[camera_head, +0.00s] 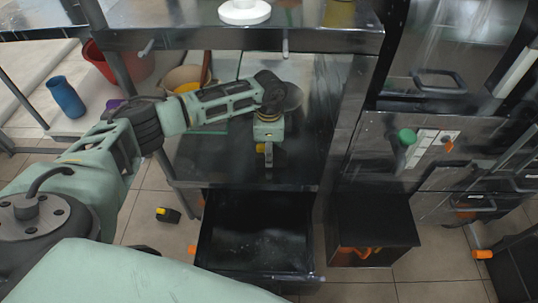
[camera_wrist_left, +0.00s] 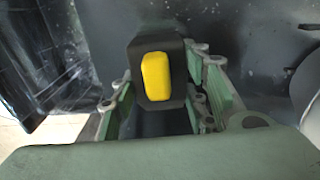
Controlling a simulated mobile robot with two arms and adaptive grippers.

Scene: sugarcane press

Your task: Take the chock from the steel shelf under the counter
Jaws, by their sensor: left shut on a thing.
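The chock (camera_wrist_left: 158,78) is a black block with a yellow face, seen close up in the left wrist view. My left gripper (camera_wrist_left: 160,105) is shut on it, with a green finger on each side. In the head view my left gripper (camera_head: 266,155) points down over the dark steel shelf (camera_head: 225,165) under the counter. Only a small yellow and dark part of the chock (camera_head: 261,148) shows there. I cannot tell whether the chock still touches the shelf. My right gripper is not in view.
The counter edge (camera_head: 200,40) runs above my left arm. A beige pot (camera_head: 183,78) stands behind the forearm on the shelf. An open black drawer or bin (camera_head: 255,235) is below. Another black and yellow block (camera_head: 168,214) lies on the tiled floor. A blue cup (camera_head: 66,97) is at left.

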